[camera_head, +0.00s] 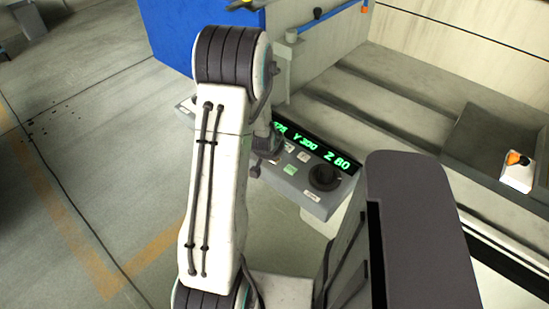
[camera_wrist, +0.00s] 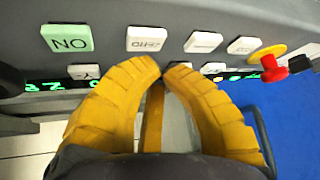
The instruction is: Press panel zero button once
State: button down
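The grey control panel (camera_head: 312,198) has a display (camera_head: 315,146) with green text reading Y 300 and Z 80. In the wrist view the panel (camera_wrist: 110,14) is upside down, with a green ON button (camera_wrist: 67,38) and several white buttons, including one (camera_wrist: 147,39) left of centre and one (camera_wrist: 203,42) right of centre. I cannot read which is the zero button. My gripper (camera_wrist: 164,67) has its yellow fingers brought together, with nothing held. Contact cannot be told. In the head view my arm hides most of the gripper.
A black knob (camera_head: 324,176) sits on the panel's right. A red-and-yellow control (camera_wrist: 270,62) is right of my fingers in the wrist view. A blue cabinet (camera_head: 172,38) stands behind, and a machine bed with ledges (camera_head: 370,92) lies right. The floor at left is open.

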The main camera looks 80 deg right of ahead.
jog(key=shift+f+b, duration=0.85)
jog(key=shift+b, duration=0.35)
dwell(0.9)
jog(key=shift+r, duration=0.25)
jog(key=shift+r+p, duration=0.4)
jog(key=shift+r, duration=0.2)
jog(key=shift+r, duration=0.1)
jog(key=shift+r+p, duration=1.45)
jog(key=shift+r, duration=1)
